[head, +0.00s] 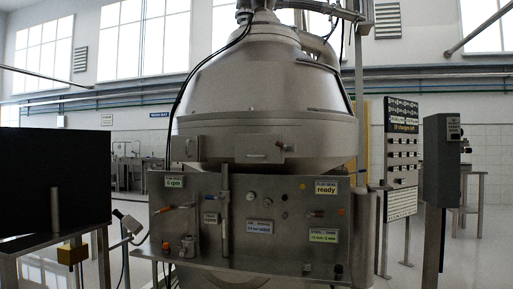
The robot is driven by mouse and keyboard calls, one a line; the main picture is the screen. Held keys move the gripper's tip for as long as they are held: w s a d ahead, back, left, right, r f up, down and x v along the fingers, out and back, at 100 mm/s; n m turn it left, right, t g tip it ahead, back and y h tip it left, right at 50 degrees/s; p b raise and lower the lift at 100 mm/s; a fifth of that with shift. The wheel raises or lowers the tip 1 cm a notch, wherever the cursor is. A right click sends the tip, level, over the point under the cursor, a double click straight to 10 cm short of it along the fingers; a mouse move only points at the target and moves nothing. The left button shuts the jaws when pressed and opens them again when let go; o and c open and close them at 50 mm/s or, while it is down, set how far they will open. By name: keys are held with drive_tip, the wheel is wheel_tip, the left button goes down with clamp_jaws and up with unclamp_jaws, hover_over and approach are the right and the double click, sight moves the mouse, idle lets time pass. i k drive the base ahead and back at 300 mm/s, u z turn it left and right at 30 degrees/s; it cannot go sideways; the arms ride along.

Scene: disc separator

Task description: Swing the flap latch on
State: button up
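The large steel disc separator (262,95) stands in the middle of the head view. Low on its hood is a band with a flat flap-like plate (237,143), which looks closed. A small bracket-like part (286,147) sits at the plate's right end and may be the flap latch. A small handle (256,156) is at the plate's lower edge. Another small fitting (189,147) is at the left. The latch's exact position is too small to tell. My gripper is not in view.
A steel front panel (262,205) below the hood carries knobs, valves, labels and an upright rod (226,210). A black box (55,178) on a stand is at the left. A grey cabinet (440,160) and a tool board (402,155) stand at the right.

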sight(290, 147)
drive_tip(key=u, duration=0.8)
drive_tip(key=i, duration=1.25)
drive_tip(key=z, duration=0.25)
